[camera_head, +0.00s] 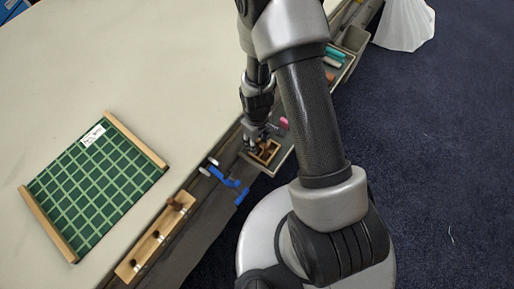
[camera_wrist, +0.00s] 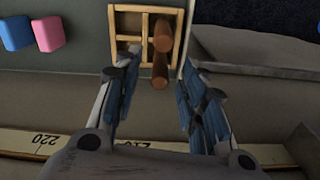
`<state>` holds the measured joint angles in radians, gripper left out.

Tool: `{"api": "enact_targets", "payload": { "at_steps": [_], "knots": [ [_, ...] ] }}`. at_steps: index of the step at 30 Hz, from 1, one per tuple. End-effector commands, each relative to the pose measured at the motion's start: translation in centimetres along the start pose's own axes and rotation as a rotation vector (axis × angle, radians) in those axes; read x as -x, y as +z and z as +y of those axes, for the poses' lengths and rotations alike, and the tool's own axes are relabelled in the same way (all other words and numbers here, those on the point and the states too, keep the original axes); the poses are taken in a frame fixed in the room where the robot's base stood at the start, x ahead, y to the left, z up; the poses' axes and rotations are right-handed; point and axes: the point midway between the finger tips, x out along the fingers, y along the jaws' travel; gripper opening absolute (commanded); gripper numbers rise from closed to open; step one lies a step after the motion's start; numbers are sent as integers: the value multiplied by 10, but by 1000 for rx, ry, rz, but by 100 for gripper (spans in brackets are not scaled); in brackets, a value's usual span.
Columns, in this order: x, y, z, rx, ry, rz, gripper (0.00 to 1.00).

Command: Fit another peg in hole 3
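My gripper (camera_wrist: 160,62) is open in the wrist view, its two blue-padded fingers apart. A small wooden box with compartments (camera_wrist: 127,27) lies just beyond the fingertips. Two brown cylindrical pegs show at it: one peg (camera_wrist: 162,34) inside, and another peg (camera_wrist: 160,72) extending towards me between the fingers, with no clear contact. In the head view my gripper (camera_head: 259,141) is over the wooden box (camera_head: 273,158), partly hiding it. A wooden block with a row of holes (camera_head: 147,248) lies along the table edge at lower left.
A blue clamp (camera_head: 224,178) sits on the table edge between block and box. A green gridded board (camera_head: 97,182) lies at left. Pink (camera_wrist: 49,33) and blue (camera_wrist: 15,33) blocks lie beside the box. A ruler strip (camera_wrist: 30,142) runs below. The pale tabletop (camera_head: 150,60) is mostly clear.

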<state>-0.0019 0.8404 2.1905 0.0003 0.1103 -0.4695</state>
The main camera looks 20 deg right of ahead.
Motion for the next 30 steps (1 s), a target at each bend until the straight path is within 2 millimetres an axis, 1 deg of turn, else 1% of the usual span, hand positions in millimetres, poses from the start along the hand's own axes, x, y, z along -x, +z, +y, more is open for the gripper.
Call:
{"api": "enact_targets", "payload": {
  "at_steps": [1, 4, 11, 14, 27, 29, 30],
  "knots": [
    [-14, 2, 0, 0, -2, -3, 38],
    [-25, 1, 0, 0, -1, -1, 38],
    [-25, 0, 0, 0, 0, 0, 38],
    [-25, 0, 0, 0, 0, 0, 33],
    [-25, 0, 0, 0, 0, 0, 4],
    [-25, 0, 0, 0, 0, 0, 0],
    [-25, 0, 0, 0, 0, 0, 0]
  ]
}}
